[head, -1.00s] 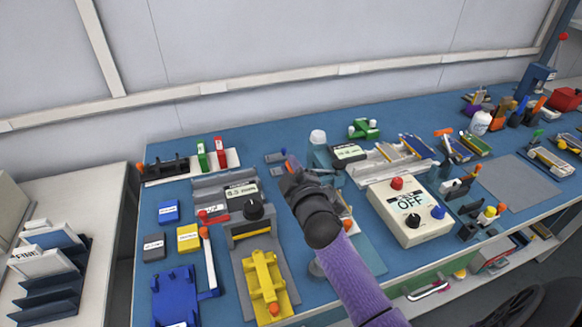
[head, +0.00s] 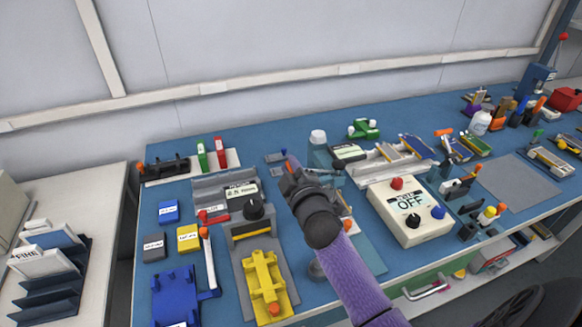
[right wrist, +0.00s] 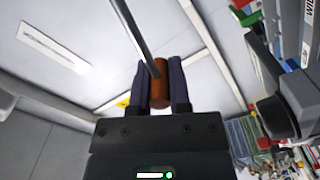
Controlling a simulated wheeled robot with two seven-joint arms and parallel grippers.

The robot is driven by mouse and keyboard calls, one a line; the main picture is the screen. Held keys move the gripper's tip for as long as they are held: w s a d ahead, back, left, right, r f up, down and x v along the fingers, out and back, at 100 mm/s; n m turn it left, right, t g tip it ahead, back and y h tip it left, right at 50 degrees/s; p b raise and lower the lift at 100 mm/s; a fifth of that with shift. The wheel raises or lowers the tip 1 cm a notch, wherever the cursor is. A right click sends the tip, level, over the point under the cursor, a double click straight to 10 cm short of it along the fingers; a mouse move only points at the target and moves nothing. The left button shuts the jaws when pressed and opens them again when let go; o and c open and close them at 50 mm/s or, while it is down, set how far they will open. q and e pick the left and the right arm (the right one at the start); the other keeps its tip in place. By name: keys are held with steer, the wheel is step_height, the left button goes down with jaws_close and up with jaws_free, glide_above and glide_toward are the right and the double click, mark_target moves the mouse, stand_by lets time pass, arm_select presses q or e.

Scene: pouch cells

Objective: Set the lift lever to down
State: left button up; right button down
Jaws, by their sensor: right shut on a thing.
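My right gripper (head: 288,172) reaches over the middle of the bench, its fingers pointing toward the back wall. In the right wrist view, the two dark fingers (right wrist: 160,85) are shut on the orange-brown grip of a lever (right wrist: 159,80). Its thin grey rod (right wrist: 135,35) runs up and left from the grip. I take this to be the lift lever; in the head view my gripper and purple-sleeved arm hide most of it and its base. I cannot tell which marked position it is in. My left gripper is not in view.
A grey station with a small readout (head: 241,193) and a yellow fixture (head: 262,278) stand left of my arm. A grey-teal post with a white cap (head: 318,137) is just behind my gripper.

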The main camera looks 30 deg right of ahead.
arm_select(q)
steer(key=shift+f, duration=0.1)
arm_select(e)
steer(key=shift+f, duration=0.15)
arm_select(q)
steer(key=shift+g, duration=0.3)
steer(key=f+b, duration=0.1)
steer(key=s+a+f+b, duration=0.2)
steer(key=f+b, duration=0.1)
arm_select(e)
step_height(320, 180, down, 5)
steer(key=n, duration=0.8)
steer(key=shift+f, duration=0.15)
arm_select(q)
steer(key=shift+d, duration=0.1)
arm_select(e)
steer(key=c, duration=0.6)
jaws_free()
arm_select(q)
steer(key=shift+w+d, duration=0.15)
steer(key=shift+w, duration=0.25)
